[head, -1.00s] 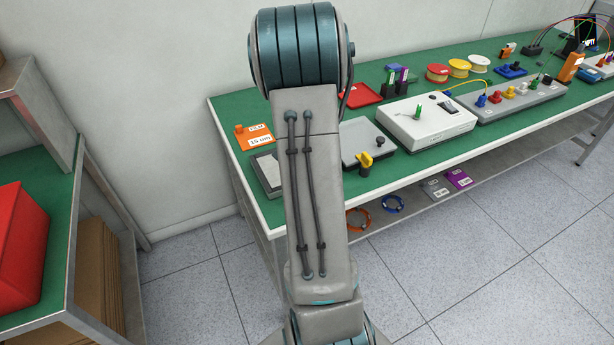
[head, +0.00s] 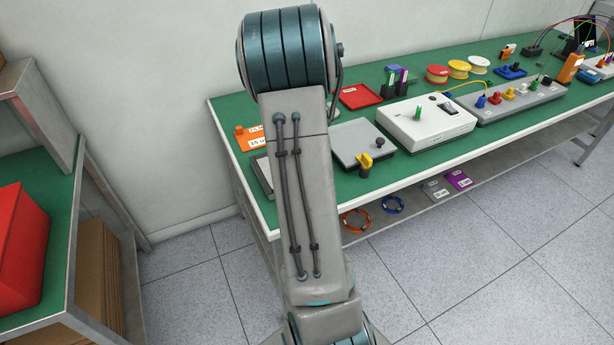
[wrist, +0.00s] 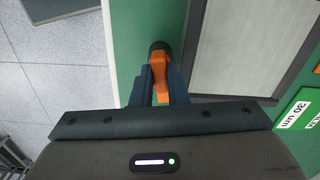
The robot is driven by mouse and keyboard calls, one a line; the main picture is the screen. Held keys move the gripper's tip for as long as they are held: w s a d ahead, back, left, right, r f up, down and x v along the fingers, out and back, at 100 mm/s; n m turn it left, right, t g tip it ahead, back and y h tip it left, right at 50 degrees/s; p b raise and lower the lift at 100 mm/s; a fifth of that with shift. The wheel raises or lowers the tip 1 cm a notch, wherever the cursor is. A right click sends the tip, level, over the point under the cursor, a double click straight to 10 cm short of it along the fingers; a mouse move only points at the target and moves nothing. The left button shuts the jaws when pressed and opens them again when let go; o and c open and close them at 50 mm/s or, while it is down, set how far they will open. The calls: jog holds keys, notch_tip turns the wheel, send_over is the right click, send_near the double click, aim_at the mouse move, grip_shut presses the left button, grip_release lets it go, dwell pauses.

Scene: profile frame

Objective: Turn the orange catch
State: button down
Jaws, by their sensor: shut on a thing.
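The orange catch (wrist: 159,72) shows in the wrist view as a short lever by a dark round pivot (wrist: 160,47), beside the dark-edged frame with a pale grey panel (wrist: 240,45). The lever runs from the pivot back towards my gripper. My gripper (wrist: 160,82) is shut on the catch, one dark finger on each side. In the head view my own arm hides the catch and gripper. Only a left strip of the framed panel (head: 262,174) shows there.
An orange block with white labels (head: 249,138) stands behind the frame. A grey box with a yellow lever (head: 362,140) and a white box with a green switch (head: 425,125) stand to the right. The bench's front edge (wrist: 110,50) is close to the catch.

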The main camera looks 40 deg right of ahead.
jog(key=c, duration=1.4)
grip_release()
jog(key=shift+c, duration=0.2)
jog(key=shift+r, duration=0.1)
notch_tip(320, 180, up, 14)
jog(key=shift+f, duration=0.2)
jog(key=s+a+r+n+t, duration=0.1)
jog(key=s+a+n, duration=0.5)
jog(key=a+n, duration=0.3)
jog(key=s+a+r+n+t, duration=0.1)
jog(key=s+a+n, duration=0.6)
jog(key=a, duration=1)
jog(key=n+t, duration=0.1)
jog(key=n, duration=0.1)
jog(key=shift+s+r+n, duration=0.15)
jog(key=shift+s+n, duration=0.05)
jog(key=shift+n, duration=0.1)
